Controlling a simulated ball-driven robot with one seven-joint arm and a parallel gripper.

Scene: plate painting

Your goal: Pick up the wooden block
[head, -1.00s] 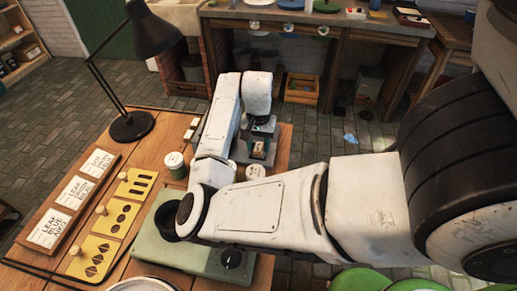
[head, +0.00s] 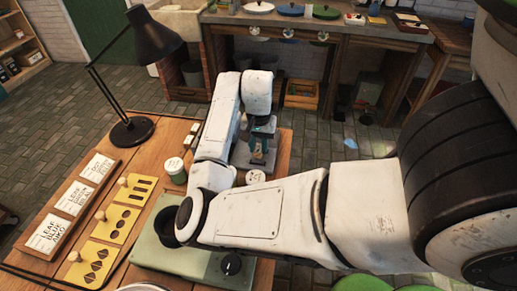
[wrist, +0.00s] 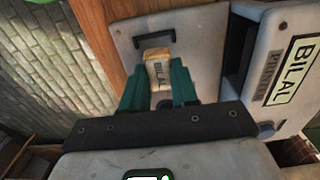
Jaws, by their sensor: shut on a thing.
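In the head view my gripper (head: 262,140) points down over the far right part of the table, and the block is hard to make out there. A grey plate (wrist: 205,45) with a dark bracket lies below the block. I cannot tell whether the block touches it.
A grey case labelled "BILAL" (wrist: 288,70) stands right of the plate. A black lamp (head: 131,130), white jars (head: 175,168), yellow stencils (head: 114,223), lettered cards (head: 72,198) and a green wheel unit (head: 195,260) occupy the wooden table. A paved floor lies beyond it.

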